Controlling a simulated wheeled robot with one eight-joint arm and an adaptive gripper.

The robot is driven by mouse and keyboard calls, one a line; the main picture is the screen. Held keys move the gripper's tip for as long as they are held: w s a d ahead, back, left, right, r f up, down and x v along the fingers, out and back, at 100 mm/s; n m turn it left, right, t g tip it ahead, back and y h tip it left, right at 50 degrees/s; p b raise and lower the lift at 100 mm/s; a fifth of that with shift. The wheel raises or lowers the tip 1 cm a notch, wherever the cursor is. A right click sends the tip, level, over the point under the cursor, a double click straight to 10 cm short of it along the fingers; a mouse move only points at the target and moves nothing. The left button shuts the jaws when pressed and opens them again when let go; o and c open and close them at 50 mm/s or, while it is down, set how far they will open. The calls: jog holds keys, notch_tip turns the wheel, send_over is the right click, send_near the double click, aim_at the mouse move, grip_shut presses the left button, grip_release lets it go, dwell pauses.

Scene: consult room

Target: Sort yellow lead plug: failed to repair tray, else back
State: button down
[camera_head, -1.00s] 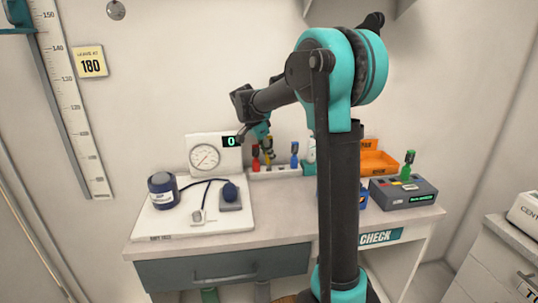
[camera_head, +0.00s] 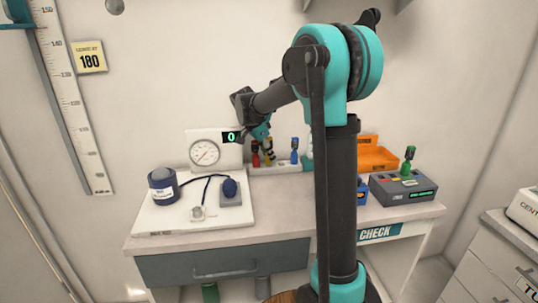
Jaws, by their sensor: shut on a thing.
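My gripper (camera_head: 263,137) is over the left part of a pale plug rack (camera_head: 279,169) at the back of the desk, small and partly hidden by my wrist. It is shut on the yellow lead plug (camera_head: 269,152), which is upright at the rack; I cannot tell whether its lower end is clear of the rack. A red plug (camera_head: 255,157) stands just left of it and a blue plug (camera_head: 294,152) to the right. The orange repair tray (camera_head: 375,160) sits at the back right, partly behind my arm. A dark tester (camera_head: 405,191) with a green plug (camera_head: 408,160) and a lit green display stands at the right.
A white board (camera_head: 165,220) with a gauge (camera_head: 205,153), a dark blue cuff (camera_head: 163,186) and a bulb fills the desk's left. A blue object (camera_head: 362,191) shows beside my arm. The desk's front middle (camera_head: 280,215) is clear.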

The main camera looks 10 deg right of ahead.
jog(key=shift+f, duration=0.3)
jog(key=c, duration=1.2)
grip_release()
jog(key=v, duration=1.2)
jog(key=shift+s, duration=0.1)
